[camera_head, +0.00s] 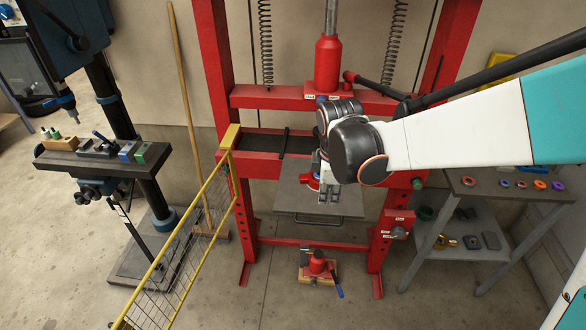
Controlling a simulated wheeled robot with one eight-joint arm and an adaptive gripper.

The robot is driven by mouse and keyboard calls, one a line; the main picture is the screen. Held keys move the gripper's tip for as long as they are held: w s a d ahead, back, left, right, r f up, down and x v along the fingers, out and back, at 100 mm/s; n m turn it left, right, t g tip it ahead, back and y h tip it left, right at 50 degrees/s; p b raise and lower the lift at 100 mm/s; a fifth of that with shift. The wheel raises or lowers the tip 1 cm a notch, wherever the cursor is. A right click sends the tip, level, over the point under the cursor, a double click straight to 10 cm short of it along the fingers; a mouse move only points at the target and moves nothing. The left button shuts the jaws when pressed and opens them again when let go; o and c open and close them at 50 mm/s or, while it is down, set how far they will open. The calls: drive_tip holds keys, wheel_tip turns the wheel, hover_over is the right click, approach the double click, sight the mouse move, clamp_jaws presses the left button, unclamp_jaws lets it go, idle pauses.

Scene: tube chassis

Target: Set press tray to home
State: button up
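A flat grey press tray (290,202) sticks out from the front of the red press frame (218,70), low between its uprights. A thin dark handle (310,220) runs along its front edge. My gripper (329,197) points down in front of and over the tray's right-hand middle part, with my arm reaching in from the right. The gripper hides part of the tray. Its fingers look close together, but their gap is too small to make out, as is whether they touch the tray.
A yellow mesh guard (180,252) stands swung out at the left. A red bottle jack (317,264) sits on the floor below the tray. A grey side table (490,185) with coloured rings stands right; a drill press (118,115) stands left. The front floor is clear.

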sight(323, 223)
drive_tip(key=f+b, duration=0.3)
drive_tip(key=f, duration=0.1)
drive_tip(key=w+f+b, duration=0.1)
drive_tip(key=f+b, duration=0.2)
drive_tip(key=f, duration=0.2)
drive_tip(key=w+f+b, duration=0.1)
drive_tip(key=f+b, duration=0.2)
drive_tip(key=f, duration=0.1)
drive_tip(key=shift+a+f+b, duration=0.15)
drive_tip(key=shift+a+b, duration=0.05)
drive_tip(key=shift+b, duration=0.15)
drive_tip(key=shift+s, duration=0.1)
clamp_jaws()
